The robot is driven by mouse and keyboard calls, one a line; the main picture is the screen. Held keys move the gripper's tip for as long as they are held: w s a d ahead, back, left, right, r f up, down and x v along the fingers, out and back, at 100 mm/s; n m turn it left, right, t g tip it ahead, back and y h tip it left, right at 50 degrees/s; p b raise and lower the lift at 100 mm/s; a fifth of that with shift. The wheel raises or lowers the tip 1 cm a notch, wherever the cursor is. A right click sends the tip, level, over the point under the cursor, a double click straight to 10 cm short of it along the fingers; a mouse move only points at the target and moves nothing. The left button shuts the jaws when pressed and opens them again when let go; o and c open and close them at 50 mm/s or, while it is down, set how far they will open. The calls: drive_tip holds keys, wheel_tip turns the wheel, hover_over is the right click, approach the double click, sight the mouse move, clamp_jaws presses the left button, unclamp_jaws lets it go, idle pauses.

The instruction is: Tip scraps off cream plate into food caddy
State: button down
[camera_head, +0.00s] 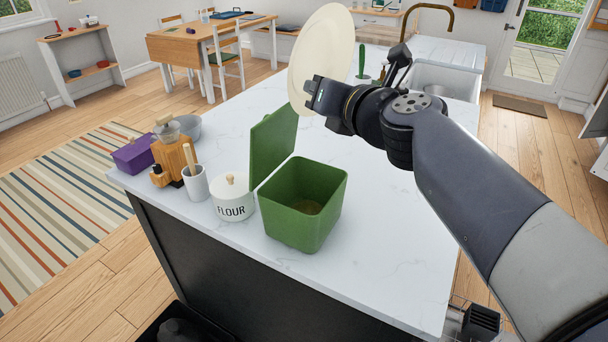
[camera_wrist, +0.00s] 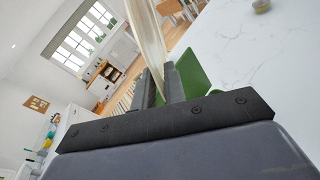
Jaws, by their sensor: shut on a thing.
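The cream plate (camera_head: 322,58) is held on edge, nearly vertical, above the worktop behind the food caddy in the head view. My gripper (camera_head: 318,98) is shut on its lower rim. In the wrist view the plate (camera_wrist: 148,35) shows edge-on between the two fingers of my gripper (camera_wrist: 160,85). No scraps show on the plate's visible face. The green food caddy (camera_head: 290,222) stands open on the worktop, nearer the camera than the plate, with its lid (camera_head: 273,138) raised at the left. Something brownish (camera_head: 308,207) lies on the caddy's floor; I cannot tell what.
The sink (camera_head: 447,80) is at the back. The white worktop (camera_head: 385,225) right of the caddy is clear.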

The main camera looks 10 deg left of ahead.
drive_tip(key=shift+w+d+f+m+y, duration=0.25)
drive_tip(key=shift+d+m, duration=0.15)
drive_tip(key=shift+m, duration=0.4)
drive_tip(key=shift+w+d+f+m+y, duration=0.15)
drive_tip(key=shift+w+d+m, duration=0.15)
drive_tip(key=shift+m, duration=0.5)
idle(0.8)
drive_tip(key=shift+s, duration=0.1)
idle(0.7)
drive_tip(key=n, duration=0.1)
drive_tip(key=s+a+r+n, duration=0.1)
drive_tip(key=n, duration=0.1)
drive_tip(key=a+n+h, duration=0.1)
drive_tip(key=shift+s+r, duration=0.15)
drive_tip(key=shift+s, duration=0.1)
drive_tip(key=shift+n, duration=0.4)
drive_tip(key=shift+a, duration=0.1)
